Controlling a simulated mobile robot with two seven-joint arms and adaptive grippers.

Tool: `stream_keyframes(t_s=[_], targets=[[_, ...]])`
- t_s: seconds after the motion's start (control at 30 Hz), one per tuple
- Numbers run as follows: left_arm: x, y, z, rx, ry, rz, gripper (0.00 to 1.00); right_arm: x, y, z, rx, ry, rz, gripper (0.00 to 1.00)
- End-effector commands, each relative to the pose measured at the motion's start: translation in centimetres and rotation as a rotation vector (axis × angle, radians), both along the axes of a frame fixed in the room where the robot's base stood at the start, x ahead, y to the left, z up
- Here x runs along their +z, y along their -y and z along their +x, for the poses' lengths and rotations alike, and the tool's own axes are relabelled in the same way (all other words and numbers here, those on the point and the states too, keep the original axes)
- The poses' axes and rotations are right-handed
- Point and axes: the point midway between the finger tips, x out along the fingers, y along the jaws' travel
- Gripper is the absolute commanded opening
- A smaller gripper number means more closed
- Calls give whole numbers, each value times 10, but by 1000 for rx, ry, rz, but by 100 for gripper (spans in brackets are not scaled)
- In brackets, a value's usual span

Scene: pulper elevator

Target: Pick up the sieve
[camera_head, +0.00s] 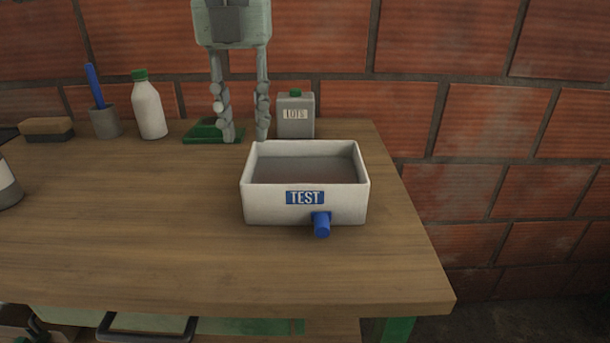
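I see no plain mesh sieve. A white rectangular box (305,209) labelled TEST, with a grey inside and a blue stub (321,225) low on its front, stands upright on the table; I cannot tell whether it is the sieve. My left gripper (245,137) hangs down from the top. Its two fingers are well apart, with nothing visible between them. The fingertips are close to the box's back left corner; I cannot tell whether they touch it. My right gripper is not in view.
On the wooden table (130,220), a green tray-like object (199,133) lies partly behind a finger. A grey canister (295,117), white bottle (149,107), grey cup (105,122) and brush or sponge (46,129) stand along the brick wall. The table's front left is clear.

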Motion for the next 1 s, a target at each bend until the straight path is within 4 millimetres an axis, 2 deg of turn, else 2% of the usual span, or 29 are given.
stream_keyframes(t_s=[0.4,0.7,0.9,1.0], targets=[[-54,-1,7,0,-1,1,28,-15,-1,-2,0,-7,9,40],[-60,0,7,0,0,1,28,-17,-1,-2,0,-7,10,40],[-60,0,7,-1,0,1,3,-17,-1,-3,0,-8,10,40],[-59,0,7,0,0,1,0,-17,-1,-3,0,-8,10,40]])
